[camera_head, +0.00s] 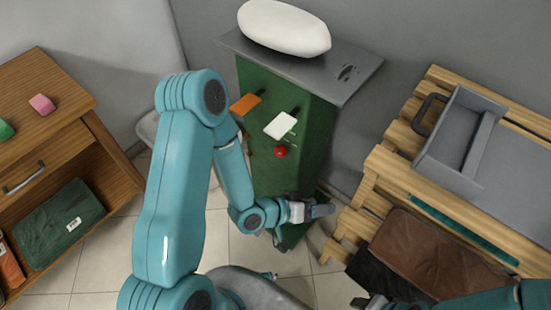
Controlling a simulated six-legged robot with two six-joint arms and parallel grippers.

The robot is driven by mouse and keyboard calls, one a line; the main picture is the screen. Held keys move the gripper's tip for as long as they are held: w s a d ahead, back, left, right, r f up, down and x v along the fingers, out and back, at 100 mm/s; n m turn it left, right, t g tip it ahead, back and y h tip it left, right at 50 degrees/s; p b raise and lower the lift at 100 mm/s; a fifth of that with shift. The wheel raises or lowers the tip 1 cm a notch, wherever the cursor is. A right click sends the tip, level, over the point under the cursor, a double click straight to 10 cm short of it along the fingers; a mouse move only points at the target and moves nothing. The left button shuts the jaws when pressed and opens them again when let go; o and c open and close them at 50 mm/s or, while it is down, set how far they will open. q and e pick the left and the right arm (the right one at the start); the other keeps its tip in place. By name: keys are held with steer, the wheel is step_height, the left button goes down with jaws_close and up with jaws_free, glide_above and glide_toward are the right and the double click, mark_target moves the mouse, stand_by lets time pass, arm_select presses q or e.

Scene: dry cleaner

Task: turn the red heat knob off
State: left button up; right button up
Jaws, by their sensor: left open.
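The red knob (280,152) is on the front of a green cabinet (315,140), below a white lever plate (281,125). An orange plate (245,104) sits to its upper left. My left gripper (318,211) is open and empty, low in front of the cabinet's lower right side. It is below and to the right of the knob and apart from it. My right gripper (368,303) is at the bottom edge, partly cut off, and its jaws are not clear. The knob's marking is too small to read.
A grey top with a white padded form (284,27) covers the cabinet. A wooden slatted rack (376,162) with a grey tray (462,130) stands at right. A wooden desk (55,75) with a pink block (42,104) stands at left.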

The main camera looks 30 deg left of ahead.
arm_select(q)
steer(key=a+n+t+b, duration=0.2)
steer(key=a+t+b, duration=0.35)
steer(key=a, duration=0.35)
steer(key=n+t+y+b, duration=0.25)
steer(key=y+b, duration=0.25)
steer(key=b, duration=0.3)
glide_toward(277, 153)
steer(key=w, duration=0.3)
steer(key=w+d, duration=0.1)
steer(key=w, duration=0.5)
steer(key=shift+d+r, duration=0.15)
steer(key=shift+r, duration=0.15)
arm_select(e)
step_height(277, 153, down, 16)
arm_select(q)
steer(key=c, duration=1.1)
